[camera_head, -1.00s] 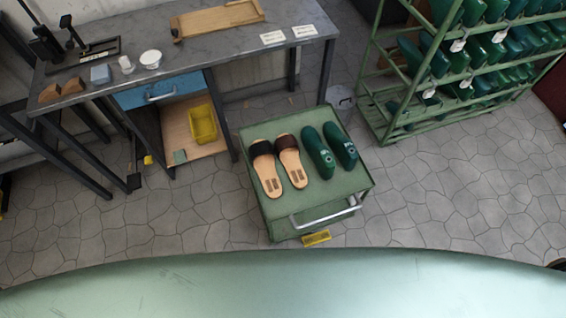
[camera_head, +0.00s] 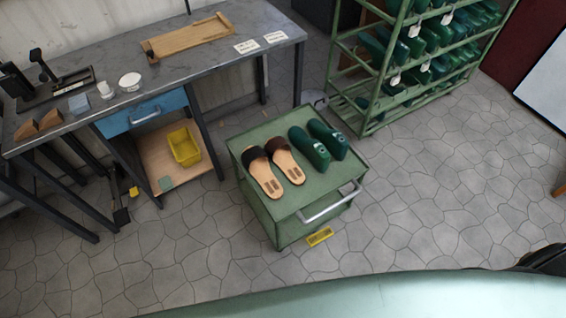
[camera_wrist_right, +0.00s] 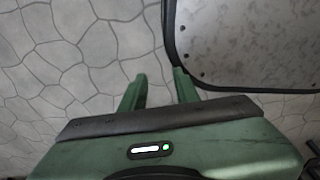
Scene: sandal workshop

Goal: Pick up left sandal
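Two tan sandals lie side by side on the top of a green cart (camera_head: 236,143) in the head view. The left sandal (camera_head: 266,183) has a black strap, and the right sandal (camera_head: 293,173) has a dark brown strap. Both lie flat with their straps toward the back. My right gripper (camera_wrist_right: 161,82) shows in the right wrist view, with its two green fingers apart and only stone floor between them. No sandal shows in that view. My left gripper is in neither view.
Two green shoe lasts (camera_head: 310,148) lie right of the sandals. A bar handle (camera_head: 330,203) juts from the cart's front. A grey workbench (camera_head: 196,63) stands behind left, a green rack (camera_head: 376,108) of lasts behind right. Floor right of the cart is clear.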

